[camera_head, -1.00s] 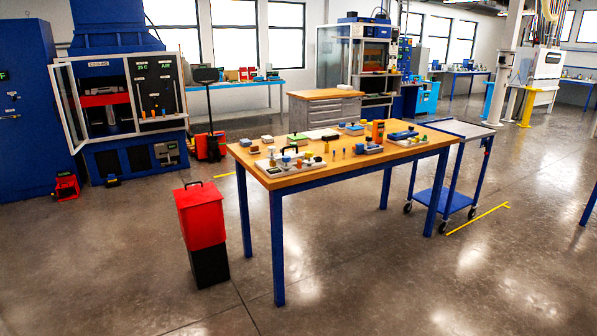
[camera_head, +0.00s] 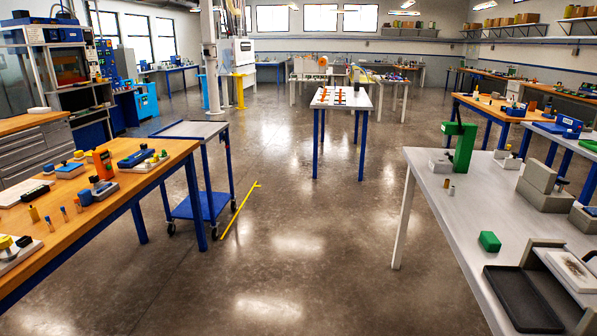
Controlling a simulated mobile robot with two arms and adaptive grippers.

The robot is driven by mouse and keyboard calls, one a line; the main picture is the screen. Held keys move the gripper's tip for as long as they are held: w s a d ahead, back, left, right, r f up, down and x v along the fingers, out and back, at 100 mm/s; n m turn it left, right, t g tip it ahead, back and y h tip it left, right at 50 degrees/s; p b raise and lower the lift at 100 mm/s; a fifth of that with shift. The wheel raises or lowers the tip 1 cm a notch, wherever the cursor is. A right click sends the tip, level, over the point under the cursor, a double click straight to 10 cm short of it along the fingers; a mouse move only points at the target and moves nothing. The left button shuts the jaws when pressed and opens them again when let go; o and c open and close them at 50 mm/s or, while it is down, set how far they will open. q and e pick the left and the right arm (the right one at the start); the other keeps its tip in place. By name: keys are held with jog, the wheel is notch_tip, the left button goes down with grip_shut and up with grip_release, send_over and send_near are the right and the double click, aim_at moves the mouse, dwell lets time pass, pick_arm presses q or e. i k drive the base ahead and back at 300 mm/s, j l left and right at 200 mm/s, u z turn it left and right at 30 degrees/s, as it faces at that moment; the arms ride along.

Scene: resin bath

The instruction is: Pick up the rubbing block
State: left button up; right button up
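I cannot tell for certain which object is the rubbing block. Several small blocks also lie on the wooden table at the left, including a blue and grey one (camera_head: 136,158) and a small block with a white base (camera_head: 70,169). They are too small to name surely. Neither of my grippers is in view.
The wooden table (camera_head: 150,179) fills the left foreground, with a blue cart (camera_head: 200,205) behind it. On the grey table are a black tray (camera_head: 522,300) and a green stand (camera_head: 462,147). A narrow white table (camera_head: 341,98) stands farther back.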

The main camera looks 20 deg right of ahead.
aim_at(489, 240)
jog(key=i+z, duration=0.2)
jog(key=z, duration=0.3)
jog(key=i+z, duration=0.2)
jog(key=z, duration=0.3)
jog(key=i+j+z, duration=0.15)
jog(key=z, duration=0.35)
jog(key=i+j+z, duration=0.2)
jog(key=z, duration=0.25)
